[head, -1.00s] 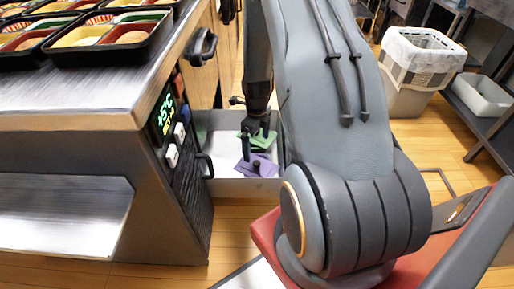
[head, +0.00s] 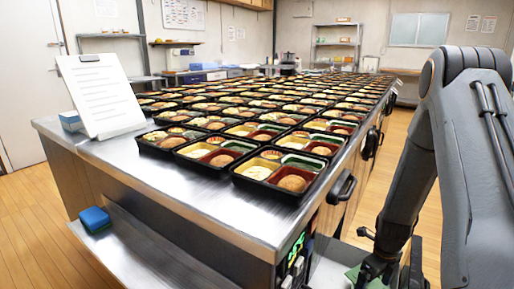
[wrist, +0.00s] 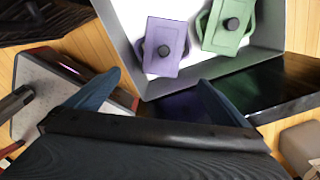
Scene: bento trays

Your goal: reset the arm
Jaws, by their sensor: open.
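My gripper (wrist: 155,95) is open in the wrist view, with its two dark blue fingers spread wide and nothing between them. In the head view, my gripper (head: 390,274) hangs low at the bottom edge, right of the counter, partly cut off. A bit of green (head: 375,281) shows near my gripper in the head view.
A steel counter (head: 215,212) holds many black bento trays with food; one near tray (head: 262,188) lies by its edge. A clipboard sheet (head: 97,92) and a blue block (head: 95,219) are at the left. Black handles (head: 342,188) stick out from the counter's right side.

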